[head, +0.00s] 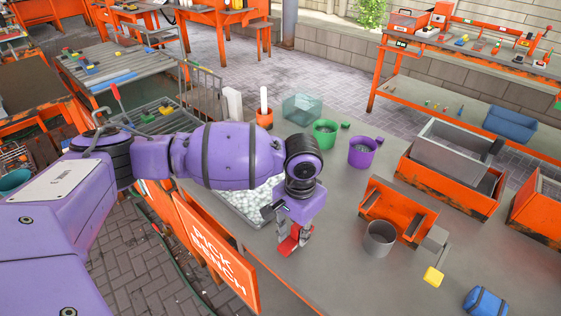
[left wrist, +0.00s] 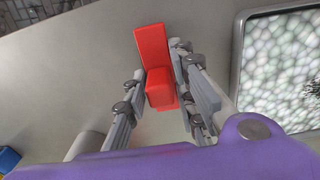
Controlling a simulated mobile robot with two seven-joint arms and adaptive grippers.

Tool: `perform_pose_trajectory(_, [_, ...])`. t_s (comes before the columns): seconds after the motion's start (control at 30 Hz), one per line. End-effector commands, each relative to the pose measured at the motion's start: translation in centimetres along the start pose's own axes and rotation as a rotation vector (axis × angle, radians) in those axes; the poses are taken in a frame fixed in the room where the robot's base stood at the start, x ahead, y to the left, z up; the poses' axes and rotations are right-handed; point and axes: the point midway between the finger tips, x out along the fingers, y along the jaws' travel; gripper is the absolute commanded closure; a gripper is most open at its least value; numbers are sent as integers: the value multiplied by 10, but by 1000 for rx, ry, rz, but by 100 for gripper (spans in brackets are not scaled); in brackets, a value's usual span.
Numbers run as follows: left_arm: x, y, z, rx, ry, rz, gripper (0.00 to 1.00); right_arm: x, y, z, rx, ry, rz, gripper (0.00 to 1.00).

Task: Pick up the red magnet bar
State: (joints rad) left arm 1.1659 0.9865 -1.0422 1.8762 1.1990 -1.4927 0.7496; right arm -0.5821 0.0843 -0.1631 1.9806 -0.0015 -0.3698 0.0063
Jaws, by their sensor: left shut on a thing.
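The red magnet bar (left wrist: 153,52) is a red block with a flat upright part and a squarer near end. In the left wrist view it lies between the fingers of my left gripper (left wrist: 162,92), which is shut on it. In the head view the red bar (head: 288,246) shows at the tips of my left gripper (head: 293,236), low over the grey bench top near its front edge. I cannot tell whether the bar touches the bench. Part of it is hidden by the fingers. My right gripper is not in view.
A tray of pale pellets (head: 256,208) is beside my left gripper. An orange bin (head: 398,208), grey cup (head: 379,239), yellow block (head: 433,277) and blue object (head: 486,302) stand to the right. Green (head: 325,134) and purple (head: 362,153) buckets stand behind. Bench top between them is clear.

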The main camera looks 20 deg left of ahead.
Motion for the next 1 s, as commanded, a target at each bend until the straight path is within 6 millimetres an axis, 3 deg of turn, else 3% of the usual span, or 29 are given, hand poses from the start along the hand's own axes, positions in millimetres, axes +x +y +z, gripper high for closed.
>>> perform_pose_trajectory(0.2, [-32,0,-2,1,8,-1,100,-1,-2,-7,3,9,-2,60])
perform_pose_trajectory(0.5, [-96,16,50,3,11,-3,100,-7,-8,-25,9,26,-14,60])
perform_pose_trajectory(0.7, [-112,31,98,3,6,-2,100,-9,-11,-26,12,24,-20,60])
perform_pose_trajectory(1.0, [-125,42,131,1,2,-1,100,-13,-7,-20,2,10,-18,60])
